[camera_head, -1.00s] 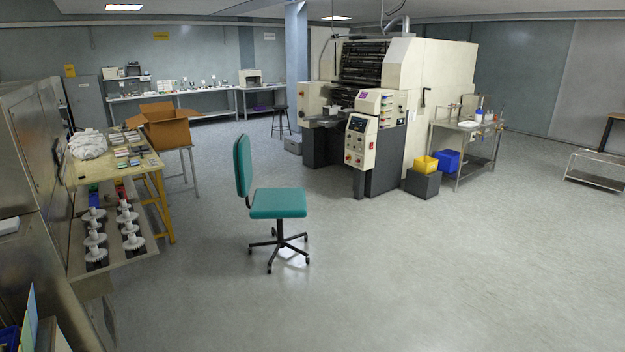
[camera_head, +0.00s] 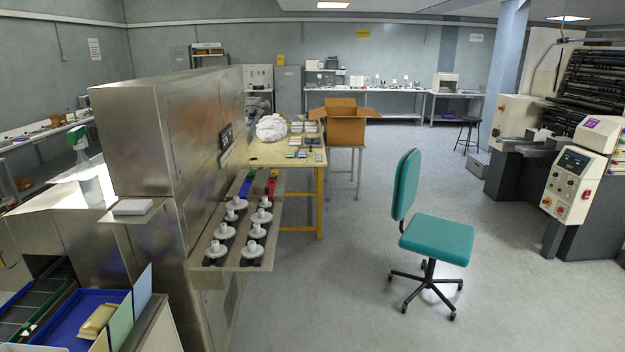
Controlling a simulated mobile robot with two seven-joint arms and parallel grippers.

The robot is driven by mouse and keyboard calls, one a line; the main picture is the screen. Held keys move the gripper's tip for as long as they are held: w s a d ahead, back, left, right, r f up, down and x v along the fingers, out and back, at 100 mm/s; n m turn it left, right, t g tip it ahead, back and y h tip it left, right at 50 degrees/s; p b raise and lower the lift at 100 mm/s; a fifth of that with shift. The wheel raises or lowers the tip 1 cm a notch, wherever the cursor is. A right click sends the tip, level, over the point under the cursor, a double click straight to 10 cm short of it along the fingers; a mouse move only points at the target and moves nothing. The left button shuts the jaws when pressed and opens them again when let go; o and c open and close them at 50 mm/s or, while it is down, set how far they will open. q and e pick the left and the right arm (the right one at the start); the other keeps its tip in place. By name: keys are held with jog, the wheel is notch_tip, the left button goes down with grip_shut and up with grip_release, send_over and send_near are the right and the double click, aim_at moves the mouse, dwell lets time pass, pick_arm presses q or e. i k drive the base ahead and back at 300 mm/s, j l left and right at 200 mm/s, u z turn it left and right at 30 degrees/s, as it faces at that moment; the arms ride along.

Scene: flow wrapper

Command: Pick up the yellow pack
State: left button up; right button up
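A tan-yellow pack (camera_head: 98,320) lies in a blue tray (camera_head: 62,312) at the lower left of the head view. It is tilted slightly, with its long side running toward the upper right. Upright coloured panels, one light blue (camera_head: 142,290) and one pale green (camera_head: 121,322), stand at the tray's right side. Neither of my grippers shows in this view.
The steel flow wrapper (camera_head: 175,130) stands behind the tray, with a shelf of white gear-like parts (camera_head: 227,232) on its right. A spray bottle (camera_head: 88,180) stands at left. A teal chair (camera_head: 436,238) stands on open floor at right.

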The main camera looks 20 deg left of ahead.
aim_at(95, 324)
jog(key=i+u, duration=0.3)
jog(key=u, duration=0.15)
jog(key=i+l+u, duration=0.2)
jog(key=i+u, duration=0.2)
jog(key=i+l+u, duration=0.2)
jog(key=u, duration=0.25)
